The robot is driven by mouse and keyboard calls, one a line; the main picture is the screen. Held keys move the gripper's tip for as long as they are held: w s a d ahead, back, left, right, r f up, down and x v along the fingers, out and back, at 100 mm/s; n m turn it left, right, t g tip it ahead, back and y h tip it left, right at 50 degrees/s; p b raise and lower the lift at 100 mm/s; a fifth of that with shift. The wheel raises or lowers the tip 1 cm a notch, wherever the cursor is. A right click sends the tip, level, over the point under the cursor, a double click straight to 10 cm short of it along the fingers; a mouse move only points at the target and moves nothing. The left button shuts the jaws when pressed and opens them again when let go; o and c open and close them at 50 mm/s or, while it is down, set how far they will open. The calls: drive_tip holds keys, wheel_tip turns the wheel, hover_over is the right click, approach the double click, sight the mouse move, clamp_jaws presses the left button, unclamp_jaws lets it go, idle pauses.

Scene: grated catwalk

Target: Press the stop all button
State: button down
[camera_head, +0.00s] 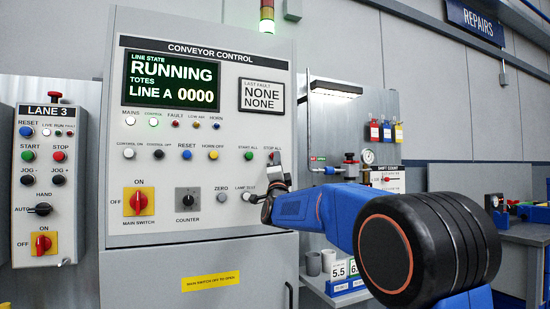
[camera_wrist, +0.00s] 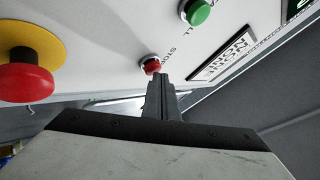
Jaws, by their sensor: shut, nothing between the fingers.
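The stop all button is a small red push button (camera_wrist: 152,66) in a silver ring, seen in the wrist view with part of its "STOP" label beside it. My gripper (camera_wrist: 159,78) is shut and empty, its fingertips right at the button and covering part of its edge. I cannot tell whether they touch it. In the head view my gripper (camera_head: 276,160) reaches up to the panel just below the "STOP ALL" label and hides the button. The conveyor control panel (camera_head: 230,170) carries a screen (camera_head: 170,81) reading "RUNNING", "LINE A 0000".
A green start all button (camera_head: 248,156) is just left; it also shows in the wrist view (camera_wrist: 197,12). A large red mushroom button (camera_wrist: 25,83) on a yellow disc is close by.

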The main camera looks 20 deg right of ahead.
drive_tip(key=shift+w, duration=0.55)
idle(0.5)
drive_tip(key=shift+s, duration=0.15)
idle(0.3)
drive_tip(key=shift+s, duration=1.05)
drive_tip(key=shift+s, duration=0.15)
drive_tip(key=s, duration=0.4)
drive_tip(key=shift+s, duration=0.35)
idle(0.4)
